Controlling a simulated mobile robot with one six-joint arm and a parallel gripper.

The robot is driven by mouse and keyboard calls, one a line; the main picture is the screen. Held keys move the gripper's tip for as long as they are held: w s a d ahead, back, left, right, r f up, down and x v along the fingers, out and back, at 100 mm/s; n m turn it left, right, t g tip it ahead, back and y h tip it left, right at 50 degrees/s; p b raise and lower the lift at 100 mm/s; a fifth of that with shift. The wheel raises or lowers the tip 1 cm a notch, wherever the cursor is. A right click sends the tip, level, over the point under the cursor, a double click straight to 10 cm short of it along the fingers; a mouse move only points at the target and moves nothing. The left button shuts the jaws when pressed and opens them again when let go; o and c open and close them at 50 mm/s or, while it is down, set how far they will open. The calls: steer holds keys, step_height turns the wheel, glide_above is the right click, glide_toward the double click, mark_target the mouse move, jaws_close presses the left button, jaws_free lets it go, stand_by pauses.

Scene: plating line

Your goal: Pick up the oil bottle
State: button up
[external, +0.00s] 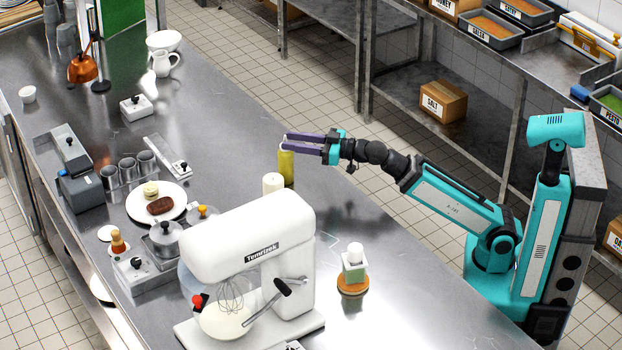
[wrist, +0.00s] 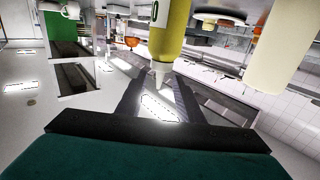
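The oil bottle (external: 287,168) is yellow-green with a pale pointed nozzle and stands upright on the metal counter, near its right edge. My gripper (external: 285,142) reaches it from the right at the height of the nozzle, with its purple fingers spread apart. In the wrist view, which is upside down, the bottle (wrist: 171,35) hangs in from the top and its nozzle lies between the tips of my open gripper (wrist: 161,84). I cannot tell whether either finger touches it.
A white cylinder (external: 272,183) stands close in front of the bottle; a pale cylinder also fills the wrist view's right side (wrist: 275,50). Counter behind the oil bottle is clear.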

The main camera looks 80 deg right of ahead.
mark_target(285, 140)
steer(key=shift+w+p, duration=0.8)
steer(key=shift+p, duration=0.25)
steer(key=shift+w+p, duration=0.25)
steer(key=shift+p, duration=0.25)
steer(key=shift+w+p, duration=0.45)
steer(key=shift+p, duration=0.4)
steer(key=shift+w+d+f, duration=0.15)
steer(key=shift+w, duration=1.75)
jaws_close()
